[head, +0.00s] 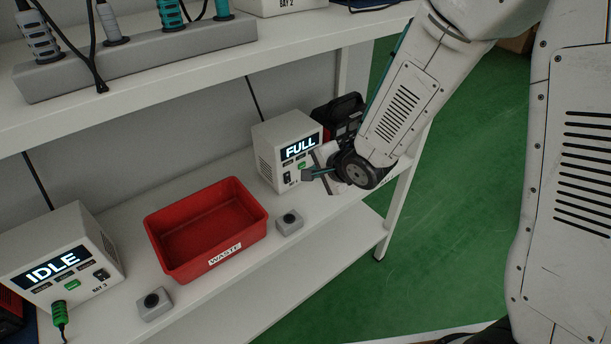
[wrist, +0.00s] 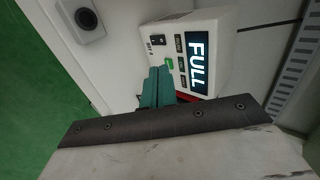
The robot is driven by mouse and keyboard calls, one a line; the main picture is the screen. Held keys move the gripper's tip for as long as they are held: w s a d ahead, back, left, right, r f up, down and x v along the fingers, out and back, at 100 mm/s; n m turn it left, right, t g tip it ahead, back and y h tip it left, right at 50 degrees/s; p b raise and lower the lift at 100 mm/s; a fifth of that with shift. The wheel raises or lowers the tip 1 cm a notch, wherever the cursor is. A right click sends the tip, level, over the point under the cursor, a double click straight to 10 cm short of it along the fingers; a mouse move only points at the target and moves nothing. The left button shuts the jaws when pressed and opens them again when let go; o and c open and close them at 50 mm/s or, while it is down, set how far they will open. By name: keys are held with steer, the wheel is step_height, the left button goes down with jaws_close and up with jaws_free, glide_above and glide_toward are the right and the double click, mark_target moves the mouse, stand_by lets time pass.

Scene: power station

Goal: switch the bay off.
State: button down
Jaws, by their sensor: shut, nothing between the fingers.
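A white charger bay box (head: 266,158) reads FULL on its screen (head: 300,148) and stands on the middle shelf. It also shows in the wrist view (wrist: 222,24), with its screen, small buttons, a green button (wrist: 170,62) and a black rocker switch (wrist: 158,40). My gripper (head: 308,174) is in front of this box's panel, at its lower right. In the wrist view its teal fingers (wrist: 157,72) are together and empty, close to the panel near the switch and green button. I cannot tell whether they touch it. The switch's position is too small to read.
A red WASTE bin (head: 235,250) stands left of the box. Grey button blocks (head: 289,222) (head: 155,303) sit near the shelf's front. A second box reading IDLE (head: 85,235) stands at the left with a green plug (head: 59,314). A dark object (head: 336,112) is behind my gripper.

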steer(key=shift+v, duration=1.05)
steer(key=shift+w+a+r, duration=0.1)
steer(key=s+d+r+n+g+h, duration=0.1)
steer(key=s+d+n+g+h, duration=0.45)
steer(key=s+d+n, duration=0.4)
steer(key=s+d+r+n, duration=0.1)
steer(key=s+d+r, duration=0.3)
steer(key=s+r, duration=0.5)
steer(key=s+d+r+n+g, duration=0.1)
steer(key=s+d+r, duration=0.3)
steer(key=s+r, duration=0.5)
steer(key=shift+s+d, duration=0.4)
steer(key=shift+s, duration=0.1)
